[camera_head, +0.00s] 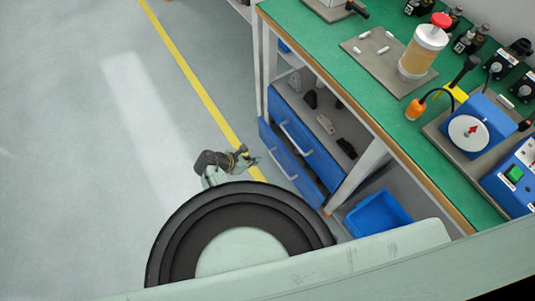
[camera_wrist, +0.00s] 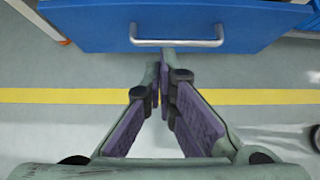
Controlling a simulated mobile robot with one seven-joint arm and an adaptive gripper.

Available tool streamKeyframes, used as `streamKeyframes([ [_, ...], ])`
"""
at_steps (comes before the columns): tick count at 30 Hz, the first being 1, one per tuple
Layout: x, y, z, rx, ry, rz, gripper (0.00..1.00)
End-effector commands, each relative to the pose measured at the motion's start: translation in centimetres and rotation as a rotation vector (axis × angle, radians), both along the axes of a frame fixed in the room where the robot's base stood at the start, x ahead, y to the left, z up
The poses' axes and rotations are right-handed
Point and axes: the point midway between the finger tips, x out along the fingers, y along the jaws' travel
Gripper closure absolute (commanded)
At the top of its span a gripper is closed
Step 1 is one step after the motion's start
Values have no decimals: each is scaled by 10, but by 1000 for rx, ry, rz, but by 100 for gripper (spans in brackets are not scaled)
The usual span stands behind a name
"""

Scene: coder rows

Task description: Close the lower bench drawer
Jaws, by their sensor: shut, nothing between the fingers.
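The lower bench drawer (camera_head: 273,157) is blue with a grey bar handle, under the green-topped bench. My gripper (camera_head: 254,160) is in front of the lower drawer, over the floor. In the wrist view my gripper (camera_wrist: 160,62) is shut and empty, its tips close to the handle's lower edge; I cannot tell whether they touch.
A white bench leg (camera_head: 357,172) stands right of the drawers, with a blue bin (camera_head: 378,213) beyond it. Several small parts lie on the shelf above the drawers. The bench top (camera_head: 385,101) holds several tools and devices. The floor (camera_head: 85,150) to the left is clear, with a yellow line.

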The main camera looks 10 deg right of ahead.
Motion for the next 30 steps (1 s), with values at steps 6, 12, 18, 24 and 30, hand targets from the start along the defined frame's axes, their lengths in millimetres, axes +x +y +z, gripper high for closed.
streamKeyframes([
  [6,8,-23,-33,0,-1,-3,100],
  [12,17,-46,-57,0,-1,-3,100],
  [18,25,-68,-72,1,-3,-4,100],
  [24,34,-92,-68,1,-2,-2,100],
  [30,36,-100,-65,0,-1,-1,100],
])
